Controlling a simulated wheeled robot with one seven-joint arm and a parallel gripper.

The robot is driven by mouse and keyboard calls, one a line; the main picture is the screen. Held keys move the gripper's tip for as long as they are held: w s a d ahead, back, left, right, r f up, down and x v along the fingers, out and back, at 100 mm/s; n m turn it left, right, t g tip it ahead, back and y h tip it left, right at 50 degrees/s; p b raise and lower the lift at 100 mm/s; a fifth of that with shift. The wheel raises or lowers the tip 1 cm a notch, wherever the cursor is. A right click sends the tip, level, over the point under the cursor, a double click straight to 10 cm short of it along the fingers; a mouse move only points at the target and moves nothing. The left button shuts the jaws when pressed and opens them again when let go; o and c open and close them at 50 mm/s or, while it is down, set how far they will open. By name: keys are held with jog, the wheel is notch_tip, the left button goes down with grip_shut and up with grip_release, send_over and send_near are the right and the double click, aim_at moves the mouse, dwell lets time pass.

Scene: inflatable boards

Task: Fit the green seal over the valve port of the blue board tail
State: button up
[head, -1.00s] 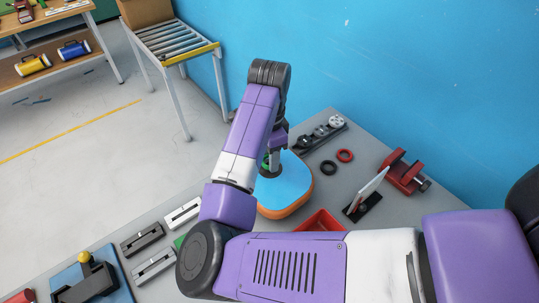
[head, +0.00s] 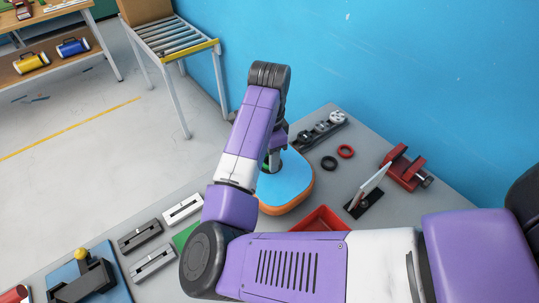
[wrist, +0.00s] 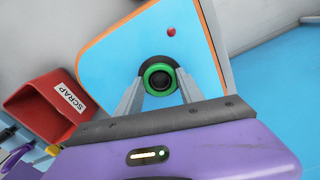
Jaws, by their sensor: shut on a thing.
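The blue board tail (head: 290,182), with an orange edge, lies on the grey bench under my arm. It also shows in the wrist view (wrist: 115,60), with a small red dot on its face. My gripper (wrist: 158,82) is shut on the green seal (wrist: 148,88), a ring between the two fingertips. The black round valve port (wrist: 157,68) shows through the ring, seemingly lined up with it. I cannot tell whether the seal is seated on the port or just above it. In the head view my arm largely hides the gripper and port.
A red bin marked SCRAP (wrist: 42,108) stands beside the board. A black ring (head: 329,163) and a red ring (head: 345,151) lie on the bench behind it, near a red clamp (head: 403,168). Grey and white slotted blocks (head: 183,208) lie at the left.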

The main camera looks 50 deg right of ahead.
jog(key=shift+f, duration=0.15)
jog(key=o, duration=1.4)
notch_tip(320, 180, up, 8)
jog(key=shift+s, duration=0.1)
